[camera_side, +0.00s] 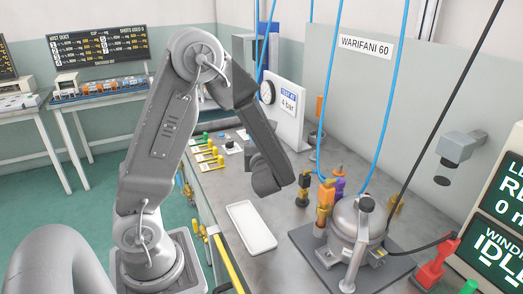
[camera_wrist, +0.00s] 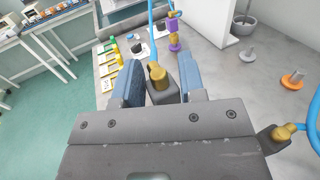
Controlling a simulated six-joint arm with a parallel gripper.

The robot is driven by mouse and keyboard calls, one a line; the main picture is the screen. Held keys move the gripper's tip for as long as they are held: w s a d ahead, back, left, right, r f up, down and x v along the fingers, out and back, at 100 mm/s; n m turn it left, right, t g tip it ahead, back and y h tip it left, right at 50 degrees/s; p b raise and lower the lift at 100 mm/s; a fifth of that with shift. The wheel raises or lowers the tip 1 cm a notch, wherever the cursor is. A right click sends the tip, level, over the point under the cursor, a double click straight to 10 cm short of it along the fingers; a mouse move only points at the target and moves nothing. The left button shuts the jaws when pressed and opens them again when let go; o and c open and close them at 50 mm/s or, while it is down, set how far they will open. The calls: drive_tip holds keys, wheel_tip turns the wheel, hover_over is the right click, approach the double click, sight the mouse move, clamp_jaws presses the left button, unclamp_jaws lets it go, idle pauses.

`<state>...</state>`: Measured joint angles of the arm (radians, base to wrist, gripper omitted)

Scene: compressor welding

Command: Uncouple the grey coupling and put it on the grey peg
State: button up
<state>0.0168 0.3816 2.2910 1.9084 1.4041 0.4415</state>
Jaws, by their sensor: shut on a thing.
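In the wrist view my gripper (camera_wrist: 160,82) is shut on a dark grey coupling (camera_wrist: 163,97). The coupling has a brass fitting on top, and a blue hose rises from it. In the side view my gripper (camera_side: 268,180) is above the bench behind the white tray, and its jaws are mostly hidden by the wrist. A grey peg (camera_wrist: 248,54), a round grey base with an upright pin, stands on the bench to the right in the wrist view. It is apart from the gripper. I cannot pick out this peg clearly in the side view.
The compressor (camera_side: 350,222) stands at the front right with colored fittings and hoses. An orange peg (camera_wrist: 292,80) is near the grey one. A purple stack (camera_wrist: 173,42), a white tray (camera_side: 251,227) and a gauge panel (camera_side: 287,107) are also on the bench.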

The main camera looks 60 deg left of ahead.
drive_tip(key=w+a+m+t, duration=0.1)
drive_tip(key=w, duration=0.3)
drive_tip(key=w+a+t+h, duration=0.1)
drive_tip(key=w, duration=0.4)
drive_tip(key=w+a+m+t, duration=0.1)
drive_tip(key=w+a, duration=0.1)
drive_tip(key=w, duration=0.3)
drive_tip(key=shift+w+f+m+t+h, duration=0.2)
drive_tip(key=shift+f+m+t+h, duration=0.1)
drive_tip(key=shift+h, duration=0.1)
clamp_jaws()
drive_tip(key=w+a+m+t+h, duration=0.1)
drive_tip(key=w+a, duration=0.2)
drive_tip(key=w, duration=0.4)
drive_tip(key=w+a+r+m+t+h, duration=0.1)
drive_tip(key=w+a+m+t+h, duration=0.1)
drive_tip(key=w+a, duration=0.2)
drive_tip(key=w, duration=0.2)
drive_tip(key=shift+w+r+t, duration=0.3)
drive_tip(key=shift+w, duration=0.05)
drive_tip(key=shift+f+n+g+y, duration=1)
drive_tip(key=shift+f+g, duration=0.25)
drive_tip(key=shift+f, duration=0.25)
drive_tip(key=shift+f+n+g+y, duration=0.95)
drive_tip(key=shift+f+g, duration=0.3)
drive_tip(key=shift+f, duration=0.2)
drive_tip(key=shift+f, duration=0.2)
drive_tip(key=shift+f, duration=0.35)
